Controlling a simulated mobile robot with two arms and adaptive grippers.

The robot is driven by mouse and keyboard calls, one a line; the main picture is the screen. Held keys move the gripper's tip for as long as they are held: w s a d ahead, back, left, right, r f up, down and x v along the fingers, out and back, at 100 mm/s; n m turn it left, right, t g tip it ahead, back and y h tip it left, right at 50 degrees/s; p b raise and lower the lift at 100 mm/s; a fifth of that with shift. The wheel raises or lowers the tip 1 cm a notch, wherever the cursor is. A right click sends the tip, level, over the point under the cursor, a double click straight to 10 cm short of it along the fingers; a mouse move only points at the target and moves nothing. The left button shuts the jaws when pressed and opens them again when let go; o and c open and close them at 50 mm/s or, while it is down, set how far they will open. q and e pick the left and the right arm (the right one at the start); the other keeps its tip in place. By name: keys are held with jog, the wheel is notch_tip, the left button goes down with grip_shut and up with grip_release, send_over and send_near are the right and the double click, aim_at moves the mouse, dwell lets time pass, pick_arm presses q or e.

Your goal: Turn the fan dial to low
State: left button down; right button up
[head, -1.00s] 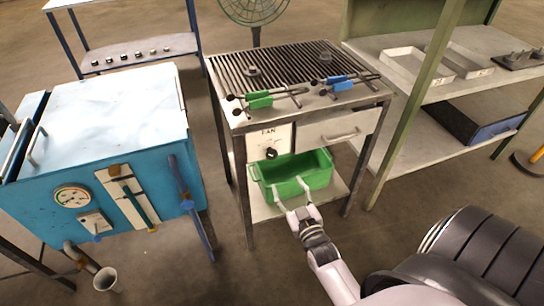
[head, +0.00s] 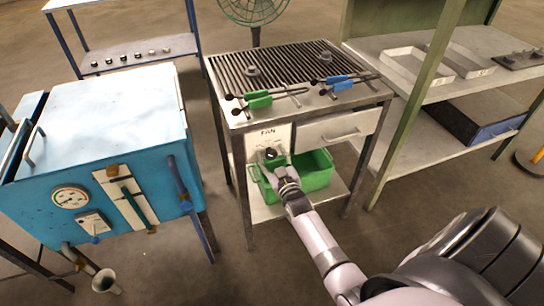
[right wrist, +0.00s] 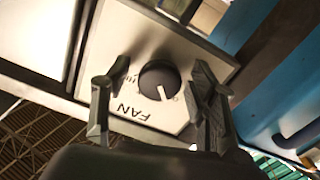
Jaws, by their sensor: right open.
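The fan dial (right wrist: 160,82) is a round black knob with a white pointer line, on a pale panel (right wrist: 140,25) marked FAN. In the right wrist view the panel appears upside down, and the pointer aims toward the lower right. My right gripper (right wrist: 158,85) is open, with one finger on each side of the dial. I cannot tell whether either finger touches it. In the head view the dial (head: 271,153) sits on the front of the slatted table, and my right gripper (head: 272,159) is right in front of it. My left gripper is not in view.
A green bin (head: 318,172) stands on the shelf below the panel, behind my right arm. A drawer (head: 338,128) is right of the panel. Green-handled tongs (head: 259,100) and blue-handled tongs (head: 339,84) lie on the slatted top. A blue furnace (head: 110,170) stands left.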

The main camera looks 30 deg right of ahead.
jog(key=shift+c, duration=0.5)
jog(key=c, duration=1.1)
jog(key=m, duration=0.8)
jog(key=shift+m, duration=0.3)
